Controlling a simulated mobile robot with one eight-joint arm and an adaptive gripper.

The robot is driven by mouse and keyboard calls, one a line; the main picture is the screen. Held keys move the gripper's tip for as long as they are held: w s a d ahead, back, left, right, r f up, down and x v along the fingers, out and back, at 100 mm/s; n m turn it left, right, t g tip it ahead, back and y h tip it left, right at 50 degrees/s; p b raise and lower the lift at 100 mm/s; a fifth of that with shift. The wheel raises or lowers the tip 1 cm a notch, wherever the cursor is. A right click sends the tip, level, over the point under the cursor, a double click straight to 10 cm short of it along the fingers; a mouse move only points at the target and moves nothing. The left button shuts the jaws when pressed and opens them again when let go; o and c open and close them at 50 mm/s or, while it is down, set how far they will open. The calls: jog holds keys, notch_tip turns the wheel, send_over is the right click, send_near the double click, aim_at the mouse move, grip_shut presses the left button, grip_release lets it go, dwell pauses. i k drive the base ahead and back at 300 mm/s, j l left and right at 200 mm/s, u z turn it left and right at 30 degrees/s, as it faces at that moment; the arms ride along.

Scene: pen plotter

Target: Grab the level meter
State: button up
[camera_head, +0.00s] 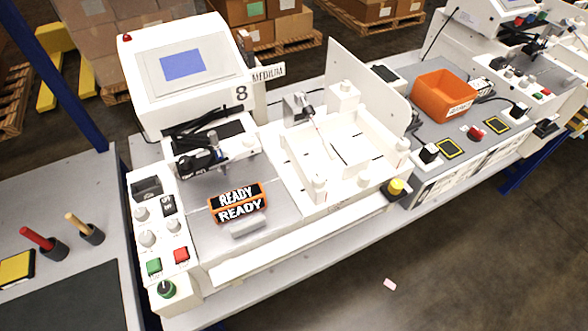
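I cannot tell for certain which thing is the level meter. A small pale grey bar-shaped object (250,228) lies on the grey plate of the white machine, just in front of a black and orange block marked READY (238,203). It is too small to make out any markings or a vial. My gripper is not in view, and nothing is seen touching the bar or the block.
The white machine (160,90) has a blue screen, a black carriage with cables (205,155), buttons at left and a yellow knob (396,187). An orange bin (444,94) is at right; red and tan-handled tools stand at left.

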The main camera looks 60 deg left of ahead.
aim_at(247, 200)
jog(key=i+j+z, duration=0.1)
jog(key=i+z, duration=0.25)
jog(key=i+j+z, duration=0.2)
jog(key=i+z, duration=0.15)
jog(key=i+j+z, duration=0.35)
jog(key=j+z, duration=0.1)
jog(key=z, duration=0.35)
jog(key=i+j+z, duration=0.1)
jog(key=z, duration=0.4)
jog(key=j+z, duration=0.1)
jog(key=z, duration=0.35)
jog(key=j+z, duration=0.15)
jog(key=z, duration=0.3)
jog(key=j+z, duration=0.1)
jog(key=z, duration=0.4)
jog(key=k+z, duration=0.1)
jog(key=z, duration=0.85)
jog(key=k+l+z, duration=0.1)
jog(key=z, duration=0.4)
jog(key=k+l+z, duration=0.1)
jog(key=z, duration=0.4)
jog(key=l+z, duration=0.1)
jog(key=z, duration=0.35)
jog(key=k+l+z, duration=0.1)
jog(key=z, duration=0.4)
